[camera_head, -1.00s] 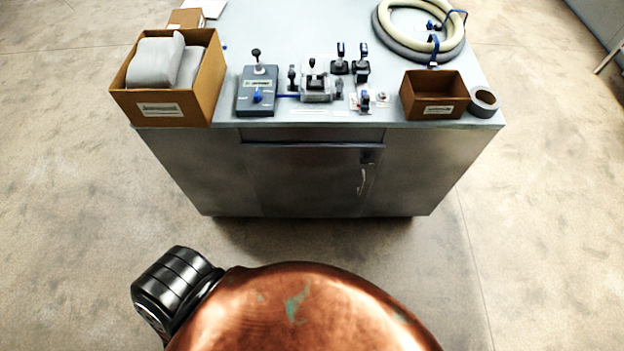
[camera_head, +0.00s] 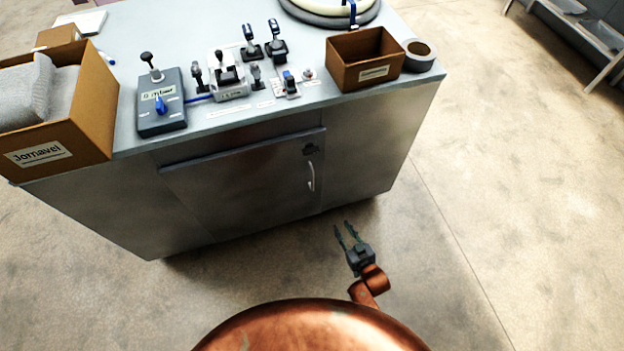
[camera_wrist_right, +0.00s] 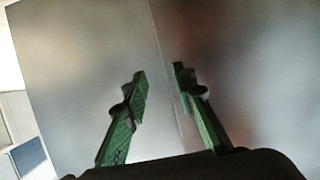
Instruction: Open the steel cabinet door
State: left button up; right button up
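The steel cabinet (camera_head: 110,205) stands ahead of me, and its door (camera_head: 250,190) looks shut. A pale vertical handle (camera_head: 311,176) is near the door's right edge, below a small dark lock-like patch (camera_head: 311,149). My right gripper (camera_head: 344,228) is open and empty, below and to the right of the handle, apart from it in the head view. In the right wrist view its green fingers (camera_wrist_right: 160,85) are spread before a grey steel surface with a vertical seam (camera_wrist_right: 172,75). The handle does not show there. My left gripper is out of view.
On the cabinet top are a large cardboard box (camera_head: 95,130), a grey control box (camera_head: 162,118), several levers, a smaller brown box (camera_head: 345,82), a tape roll (camera_head: 418,56) and a coiled hose (camera_head: 330,18). The floor (camera_head: 470,230) at right is clear.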

aim_at(312, 189)
jog(key=w+a+r+n+t+y+b, duration=0.1)
jog(key=w+a+r+t+y+b, duration=0.1)
jog(key=w+a+r, duration=0.35)
jog(key=w+a+r+t+y+b, duration=0.1)
jog(key=w+a+r, duration=0.15)
jog(key=r, duration=0.55)
jog(key=b+x, duration=0.1)
jog(key=x, duration=0.3)
jog(key=r+b+x, duration=0.1)
jog(key=x, duration=0.1)
jog(key=shift+a+b, duration=0.3)
jog(key=shift+a, duration=0.2)
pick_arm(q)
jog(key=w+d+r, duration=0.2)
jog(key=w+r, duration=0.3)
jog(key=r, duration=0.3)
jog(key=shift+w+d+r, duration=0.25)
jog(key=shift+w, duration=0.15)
pick_arm(e)
jog(key=shift+w+a, duration=0.15)
jog(key=shift+w, duration=0.15)
jog(key=shift+c, duration=0.5)
grip_shut()
